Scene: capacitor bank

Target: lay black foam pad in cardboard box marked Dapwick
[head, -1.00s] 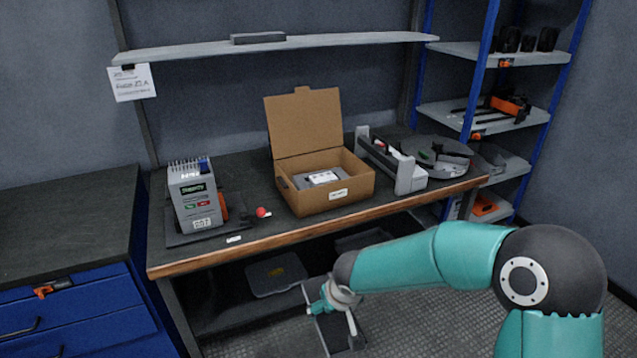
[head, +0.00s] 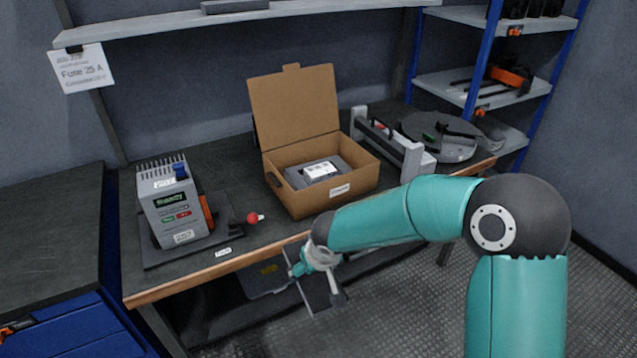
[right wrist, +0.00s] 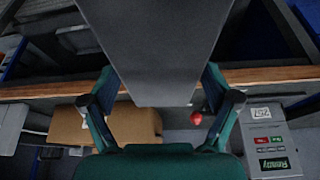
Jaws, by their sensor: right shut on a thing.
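The black foam pad (right wrist: 155,45) is a flat, dark grey sheet between the fingers of my right gripper (right wrist: 158,95) in the right wrist view. In the head view, the pad (head: 316,293) hangs tilted from my right gripper (head: 317,278), in front of the bench edge. The open cardboard box (head: 348,201) stands on the bench, behind and above the gripper, lid raised at the back. Its front label is too small to read. A grey piece with a white label (head: 321,170) lies inside. The box also shows in the right wrist view (right wrist: 125,123). My left gripper is out of view.
A grey device (head: 170,205) and a red knob (head: 254,218) stand left of the box on the bench (head: 240,240). A grey fixture (head: 412,160) and a round turntable (head: 455,150) stand to its right. A shelf (head: 330,6) runs above.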

